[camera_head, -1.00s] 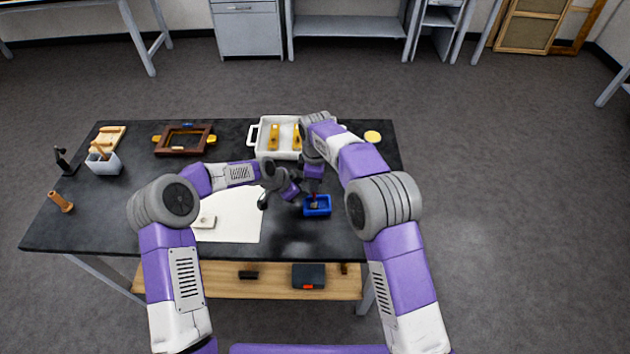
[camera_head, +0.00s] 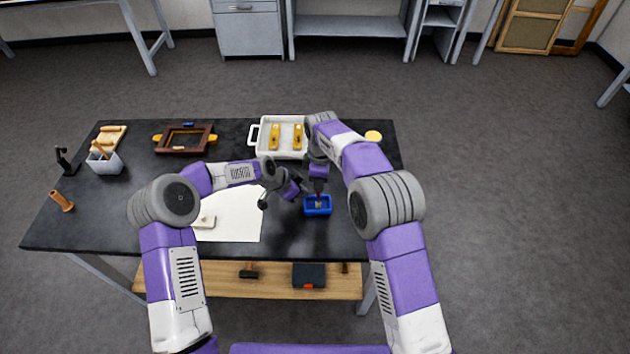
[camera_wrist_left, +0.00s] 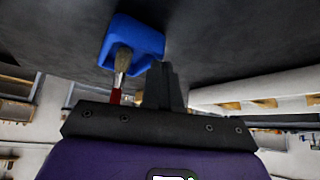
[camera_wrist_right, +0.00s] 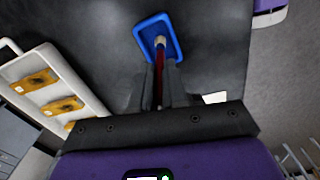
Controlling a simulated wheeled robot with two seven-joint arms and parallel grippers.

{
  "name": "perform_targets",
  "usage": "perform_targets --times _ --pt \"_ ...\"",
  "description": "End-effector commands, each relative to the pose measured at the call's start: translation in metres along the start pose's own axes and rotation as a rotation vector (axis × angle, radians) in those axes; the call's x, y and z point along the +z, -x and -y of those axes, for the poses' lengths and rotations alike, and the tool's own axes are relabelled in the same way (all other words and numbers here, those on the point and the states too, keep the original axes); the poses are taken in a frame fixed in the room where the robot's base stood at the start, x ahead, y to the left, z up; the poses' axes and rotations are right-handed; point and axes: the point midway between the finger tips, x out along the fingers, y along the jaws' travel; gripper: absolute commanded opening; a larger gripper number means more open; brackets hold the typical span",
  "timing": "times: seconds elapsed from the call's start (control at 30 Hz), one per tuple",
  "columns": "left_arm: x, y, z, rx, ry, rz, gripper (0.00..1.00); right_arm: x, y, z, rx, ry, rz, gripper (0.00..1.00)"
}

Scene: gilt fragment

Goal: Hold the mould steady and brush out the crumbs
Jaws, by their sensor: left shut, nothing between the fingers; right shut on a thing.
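The blue mould (camera_head: 318,211) sits on the dark table in front of my arms; it also shows in the left wrist view (camera_wrist_left: 148,36) and the right wrist view (camera_wrist_right: 168,24). My right gripper (camera_wrist_right: 160,82) is shut on a brush with a red handle (camera_wrist_right: 160,88). The brush's pale bristles (camera_wrist_right: 159,42) reach down into the mould's hollow. My left gripper (camera_wrist_left: 162,75) is shut and empty, close to the mould's left side in the head view. I cannot tell whether its fingertips touch the mould. Crumbs are too small to make out.
A white tray (camera_head: 252,136) with gold pieces stands behind the mould. A white sheet (camera_head: 238,228) lies left of it with a small pale block. A wooden frame (camera_head: 184,139) and a white holder (camera_head: 104,164) stand further left. Bare table lies right of the mould.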

Motion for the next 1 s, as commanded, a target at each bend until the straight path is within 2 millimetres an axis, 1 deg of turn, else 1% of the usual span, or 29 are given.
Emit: perform_targets --times 0.03,0.13,0.57,1.0 --pt "0.004 -0.002 -0.001 0.003 0.002 0.006 0.0 0.007 -0.001 -0.002 -0.002 -0.003 0.004 0.0" --pt "0.004 -0.002 -0.001 0.003 0.002 0.006 0.0 0.016 -0.001 -0.004 0.0 -0.002 0.003 0.0" --pt "0.003 -0.002 -0.001 0.004 0.002 0.005 0.0 -0.024 -0.001 0.006 0.0 0.002 0.003 0.0" --pt "0.004 -0.002 -0.001 0.003 0.002 0.006 0.0 0.015 -0.001 -0.003 -0.001 -0.002 0.004 0.0"
